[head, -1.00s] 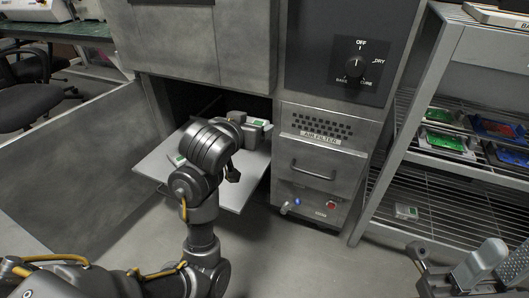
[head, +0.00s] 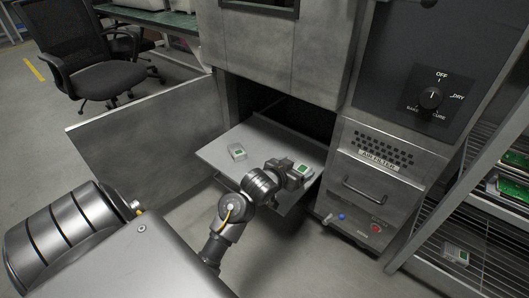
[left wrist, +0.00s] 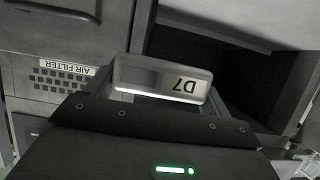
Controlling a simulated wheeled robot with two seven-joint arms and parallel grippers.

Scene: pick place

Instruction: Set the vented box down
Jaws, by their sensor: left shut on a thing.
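A small grey box with a green patch (head: 303,170) is at my left gripper (head: 292,174), over the right part of the pulled-out metal tray (head: 222,150) in the head view. The left gripper is shut on this box. Whether the box touches the tray cannot be told. In the left wrist view a pale panel marked D7 (left wrist: 188,84) shows just past the dark gripper body, apparently part of the held box. My right gripper is not in view.
The dark oven opening (head: 300,118) is behind the tray. An open door panel (head: 140,140) stands left, and the control cabinet (head: 375,180) right. Another box (head: 455,253) lies on the wire rack at right.

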